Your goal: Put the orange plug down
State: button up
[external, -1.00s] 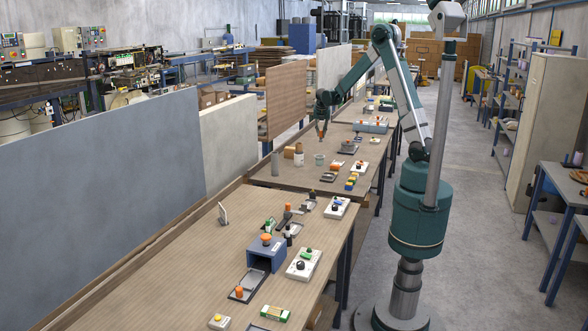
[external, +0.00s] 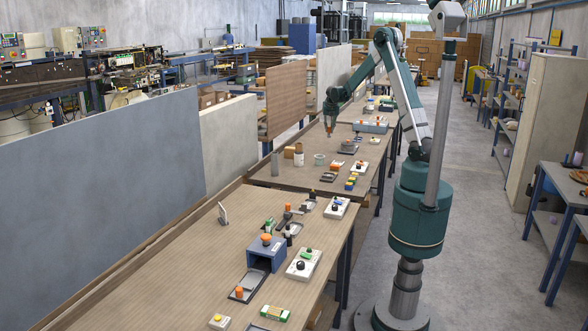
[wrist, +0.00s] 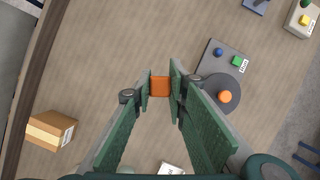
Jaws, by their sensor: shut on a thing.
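The orange plug (wrist: 160,87) shows in the wrist view between the two green fingers of my gripper (wrist: 160,78), which is shut on it. Only its square orange top shows there. In the external view my gripper (external: 329,128) hangs over the far bench, pointing down, and the plug is a tiny orange spot at its tip. The plug appears to be above the bench top, but the exact gap cannot be told.
In the wrist view, a grey plate with an orange knob (wrist: 225,97) lies to the right, near green and blue buttons. A cardboard box (wrist: 51,131) is at lower left. Bare wood lies above the fingers. In the external view, a grey-green cup (external: 320,159) stands near the gripper.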

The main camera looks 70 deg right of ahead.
aim_at(329, 136)
jog(key=shift+f, duration=3.1)
jog(key=shift+f, duration=0.1)
jog(key=shift+f, duration=1.8)
jog(key=shift+f, duration=0.1)
jog(key=o, duration=0.5)
jog(key=shift+f+b, duration=0.1)
jog(key=shift+b, duration=0.2)
jog(key=shift+c, duration=0.2)
jog(key=o, duration=0.5)
jog(key=shift+c, duration=0.2)
jog(key=shift+r, duration=0.2)
jog(key=v, duration=1.2)
jog(key=shift+p, duration=0.3)
